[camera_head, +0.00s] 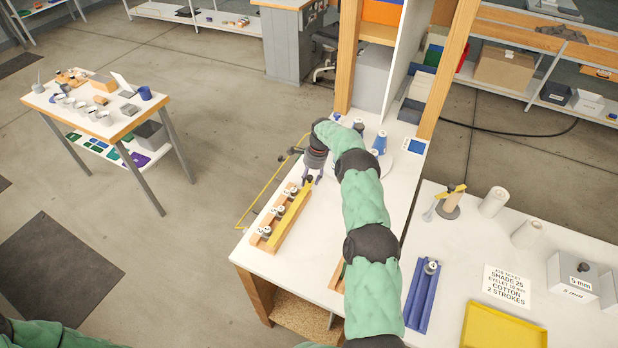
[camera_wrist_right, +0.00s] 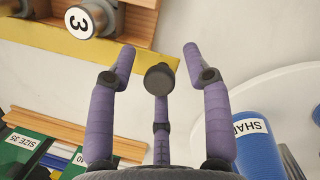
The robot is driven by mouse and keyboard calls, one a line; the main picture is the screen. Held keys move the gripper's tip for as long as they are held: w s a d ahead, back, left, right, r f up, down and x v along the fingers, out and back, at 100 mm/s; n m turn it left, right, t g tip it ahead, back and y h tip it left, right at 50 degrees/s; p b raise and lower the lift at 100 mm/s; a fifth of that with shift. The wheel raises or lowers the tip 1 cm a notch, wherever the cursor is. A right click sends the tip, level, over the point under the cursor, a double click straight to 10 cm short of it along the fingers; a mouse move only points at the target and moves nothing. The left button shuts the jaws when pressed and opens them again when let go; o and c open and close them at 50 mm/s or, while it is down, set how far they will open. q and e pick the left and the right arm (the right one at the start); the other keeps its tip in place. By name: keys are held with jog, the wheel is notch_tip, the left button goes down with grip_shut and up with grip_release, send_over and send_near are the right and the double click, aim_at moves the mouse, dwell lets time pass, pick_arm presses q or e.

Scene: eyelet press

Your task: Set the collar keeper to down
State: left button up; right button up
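The yellow bar also shows in the right wrist view (camera_wrist_right: 95,48). I take this bar to be the collar keeper, but cannot be sure, nor tell its setting. My right gripper (camera_head: 313,178) is above the rack's far end, pointing down. In the right wrist view its purple fingers (camera_wrist_right: 157,60) are spread wide. My left gripper is out of view.
Blue cylinders (camera_head: 379,143) stand on a round white plate beyond my right arm. A blue rack (camera_head: 423,295), a yellow tray (camera_head: 503,330) and a post with a yellow lever (camera_head: 453,200) are on the right table. A tall wooden-framed shelf (camera_head: 348,60) rises behind the bench.

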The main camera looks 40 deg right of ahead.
jog(key=v, duration=1.2)
jog(key=shift+a, duration=0.1)
